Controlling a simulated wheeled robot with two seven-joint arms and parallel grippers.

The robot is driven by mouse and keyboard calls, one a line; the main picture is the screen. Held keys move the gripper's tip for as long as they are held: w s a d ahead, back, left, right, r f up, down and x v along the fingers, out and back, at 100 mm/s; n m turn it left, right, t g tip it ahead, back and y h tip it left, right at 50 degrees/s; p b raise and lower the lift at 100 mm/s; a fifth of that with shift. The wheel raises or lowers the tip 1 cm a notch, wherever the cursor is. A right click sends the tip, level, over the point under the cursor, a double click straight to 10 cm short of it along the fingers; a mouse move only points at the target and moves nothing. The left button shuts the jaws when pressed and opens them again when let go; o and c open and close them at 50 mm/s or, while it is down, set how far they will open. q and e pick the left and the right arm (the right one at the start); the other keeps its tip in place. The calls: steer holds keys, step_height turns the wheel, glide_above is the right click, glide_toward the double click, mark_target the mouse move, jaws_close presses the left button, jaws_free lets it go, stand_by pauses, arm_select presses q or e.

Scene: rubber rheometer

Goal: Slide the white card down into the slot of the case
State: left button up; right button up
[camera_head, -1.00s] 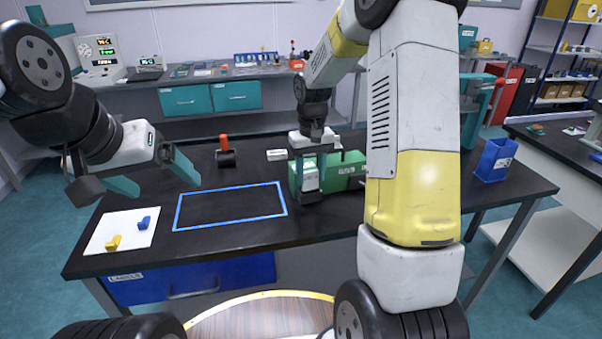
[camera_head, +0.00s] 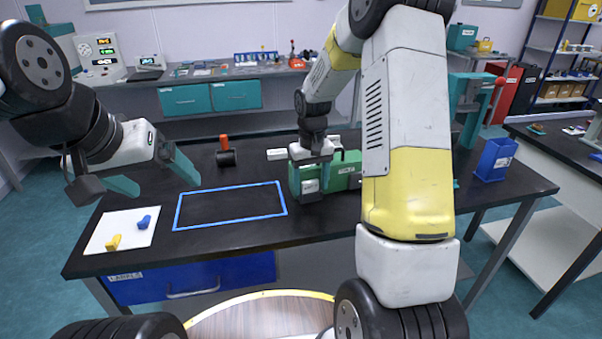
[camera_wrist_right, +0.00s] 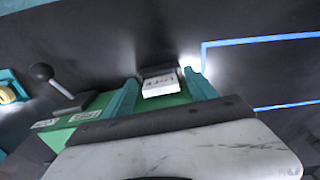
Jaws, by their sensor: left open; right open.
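The green case (camera_head: 345,172) stands on the black table, partly hidden by my right arm. It also shows in the wrist view (camera_wrist_right: 92,118). The white card (camera_wrist_right: 161,86), with dark lettering, lies between the fingers of my right gripper (camera_wrist_right: 161,76). A gap shows beside at least one finger. The card also shows small in the head view (camera_head: 310,186). My right gripper (camera_head: 309,178) is open and points down at the case's left end. How far the card sits in the slot cannot be told. My left gripper (camera_head: 152,187) is open and empty above the table's left side.
A blue outlined rectangle (camera_head: 231,185) lies left of the case. A white mat (camera_head: 110,238) holds a blue and a yellow piece. A red-handled black tool (camera_head: 225,156) stands behind the outline. A blue bin (camera_head: 495,160) stands at the table's right end.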

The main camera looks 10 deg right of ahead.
mark_target(311, 182)
step_height(311, 182, up, 12)
steer(key=s+r+t, duration=0.2)
steer(key=s+r, duration=0.6)
steer(key=s, duration=0.2)
steer(key=s+a+r+m+t+y, duration=0.1)
steer(key=s+t, duration=0.3)
steer(key=s, duration=1)
steer(key=shift+s+a+r+y, duration=0.15)
steer(key=shift+a+r+y, duration=0.35)
steer(key=shift+a+y, duration=0.1)
